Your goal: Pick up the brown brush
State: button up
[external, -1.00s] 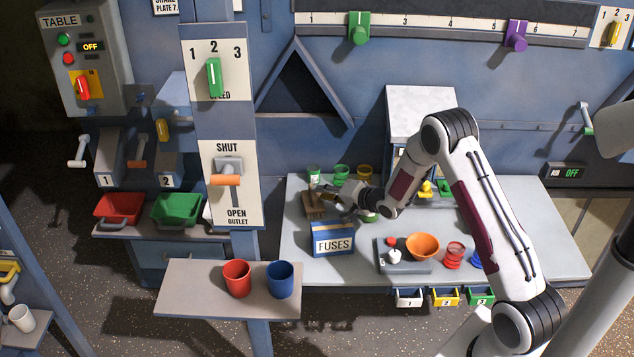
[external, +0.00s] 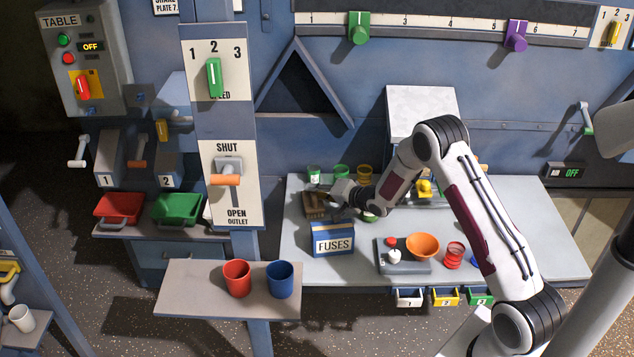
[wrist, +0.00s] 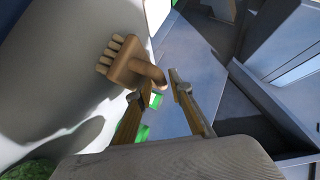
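The brown brush (external: 314,205) lies on the grey table near its left edge, behind the blue FUSES box (external: 333,240). In the wrist view the brush (wrist: 127,63) shows its pale bristles at the left and its rounded handle end toward the fingers. My gripper (wrist: 158,84) is open and empty there, with one finger on either side of a gap. The handle end is close to the left fingertip; I cannot tell whether they touch. In the external view my gripper (external: 336,203) is just right of the brush, its fingers partly hidden.
Green cups (external: 341,172) and a yellow cup (external: 364,173) stand behind my gripper.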

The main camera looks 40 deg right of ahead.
grip_shut()
jog(key=shift+r, duration=0.2)
notch_tip(320, 180, up, 10)
jog(key=shift+f, duration=0.15)
dwell(0.6)
